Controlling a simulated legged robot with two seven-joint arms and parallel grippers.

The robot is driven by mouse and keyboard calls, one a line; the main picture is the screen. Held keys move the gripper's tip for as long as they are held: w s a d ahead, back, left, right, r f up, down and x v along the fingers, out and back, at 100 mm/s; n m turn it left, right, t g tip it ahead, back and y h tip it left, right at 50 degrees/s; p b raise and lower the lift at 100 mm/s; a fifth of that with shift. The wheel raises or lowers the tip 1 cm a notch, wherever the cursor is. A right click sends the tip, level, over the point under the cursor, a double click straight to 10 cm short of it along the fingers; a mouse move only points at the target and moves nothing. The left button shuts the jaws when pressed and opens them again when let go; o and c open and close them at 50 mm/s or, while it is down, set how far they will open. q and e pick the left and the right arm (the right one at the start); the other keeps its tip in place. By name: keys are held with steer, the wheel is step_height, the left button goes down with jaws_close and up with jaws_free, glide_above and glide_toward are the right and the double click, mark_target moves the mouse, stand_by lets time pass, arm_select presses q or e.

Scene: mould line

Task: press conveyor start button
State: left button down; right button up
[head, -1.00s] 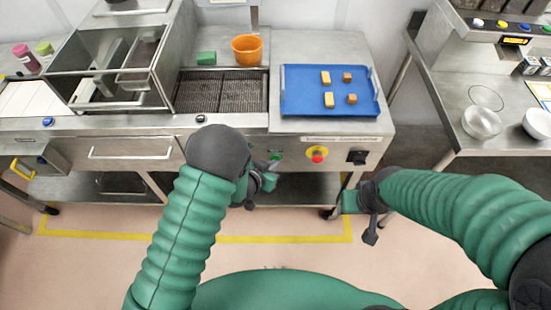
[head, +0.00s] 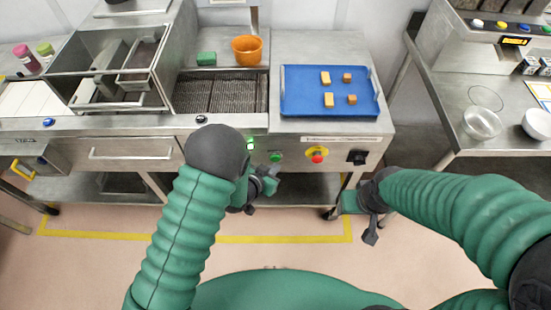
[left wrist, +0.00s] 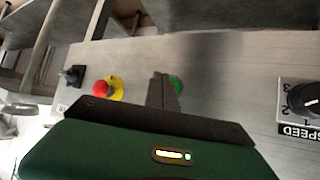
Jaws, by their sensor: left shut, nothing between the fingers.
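The green start button (head: 276,157) is on the steel front panel of the conveyor machine, left of the red emergency stop (head: 317,157) on its yellow ring. My left gripper (head: 272,183) is shut and empty, just below and in front of the green button, apart from it in the head view. In the left wrist view the green button (left wrist: 177,84) shows beside my shut fingers (left wrist: 164,90), which partly cover it. A small lamp (head: 250,145) on the panel glows whitish green. My right gripper (head: 362,218) hangs at the right, away from the panel; its jaw opening is unclear.
A black rotary switch (head: 357,157) is right of the red stop. A speed dial (left wrist: 305,100) shows in the left wrist view.

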arm_select(q)
steer(key=shift+s, duration=0.1)
steer(key=s, duration=0.4)
steer(key=shift+s, duration=0.4)
stand_by(0.6)
steer(key=a+r+n+g+y, duration=0.2)
steer(key=a+r+n+y, duration=0.15)
steer(key=a+r, duration=0.6)
steer(key=s+a+r+g, duration=0.1)
steer(key=s+a+r, duration=0.1)
steer(key=s, duration=0.3)
steer(key=s+a+r+n+g+y+p, duration=0.1)
steer(key=s+a+r+g, duration=0.1)
steer(key=s+a, duration=0.2)
steer(key=s+a+r+n+g+y, duration=0.1)
steer(key=s+a+r, duration=0.1)
steer(key=s, duration=0.3)
steer(key=shift+s+a+g, duration=0.3)
steer(key=shift+s+a, duration=0.05)
steer(key=shift+a, duration=0.35)
